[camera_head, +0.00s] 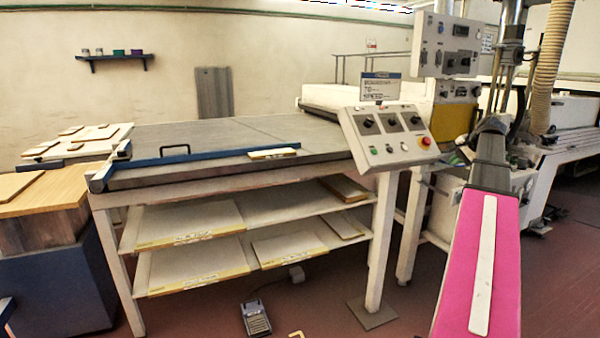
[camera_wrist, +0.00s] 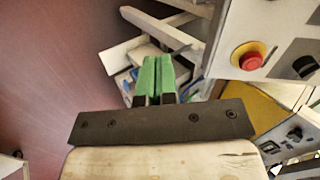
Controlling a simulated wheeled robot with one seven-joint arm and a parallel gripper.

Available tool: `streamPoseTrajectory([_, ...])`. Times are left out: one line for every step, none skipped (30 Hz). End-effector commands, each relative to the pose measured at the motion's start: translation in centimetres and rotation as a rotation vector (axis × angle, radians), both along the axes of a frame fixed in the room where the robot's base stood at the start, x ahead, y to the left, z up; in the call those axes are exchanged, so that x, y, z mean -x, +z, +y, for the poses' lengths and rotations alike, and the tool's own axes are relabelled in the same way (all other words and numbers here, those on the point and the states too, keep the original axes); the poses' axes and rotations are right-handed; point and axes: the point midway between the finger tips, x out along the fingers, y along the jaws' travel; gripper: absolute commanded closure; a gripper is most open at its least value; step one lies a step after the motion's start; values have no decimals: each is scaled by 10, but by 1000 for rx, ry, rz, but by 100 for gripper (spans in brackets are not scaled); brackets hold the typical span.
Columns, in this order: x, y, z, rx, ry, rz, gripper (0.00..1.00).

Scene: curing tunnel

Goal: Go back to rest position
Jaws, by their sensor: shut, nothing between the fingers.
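My gripper (camera_wrist: 154,80) shows in the wrist view as two green fingers side by side, pressed together with nothing between them. It points past the control panel (camera_wrist: 280,40), whose red button on a yellow ring lies to the right of the fingers. In the head view my arm rises at the right, its pink link in front and a dark joint above. The arm's far end is near the same control panel (camera_head: 390,138); the fingers cannot be made out there. I cannot tell from the pictures how close the fingers are to the machine.
A grey-topped table (camera_head: 230,145) with a blue bar (camera_head: 195,157) and loaded lower shelves fills the middle. A foot pedal (camera_head: 256,318) is on the floor in front. A wood-topped blue cabinet (camera_head: 50,275) stands left. A ribbed hose (camera_head: 548,65) hangs right. Red-brown floor (camera_head: 320,310) shows in front.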

Motion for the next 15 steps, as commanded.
streamPoseTrajectory([1, -23, 20, 13, 26, 17, 100])
streamPoseTrajectory([1, -36, 30, 25, 43, 29, 100])
streamPoseTrajectory([1, -54, 45, 40, 67, 43, 100])
streamPoseTrajectory([2, -69, 57, 54, 88, 56, 100])
streamPoseTrajectory([3, -83, 69, 68, 108, 67, 100])
streamPoseTrajectory([5, -102, 84, 85, 135, 84, 100])
streamPoseTrajectory([6, -115, 96, 99, 157, 93, 100])
streamPoseTrajectory([9, -128, 107, 114, 177, 106, 100])
streamPoseTrajectory([12, -145, 123, 132, 208, 121, 100])
streamPoseTrajectory([15, -159, 134, 147, 230, 132, 100])
streamPoseTrajectory([18, -171, 145, 161, 252, 142, 100])
streamPoseTrajectory([24, -187, 159, 181, 283, 157, 100])
streamPoseTrajectory([28, -200, 171, 195, 308, 167, 100])
streamPoseTrajectory([33, -212, 181, 212, 332, 179, 100])
streamPoseTrajectory([39, -227, 196, 230, 364, 192, 100])
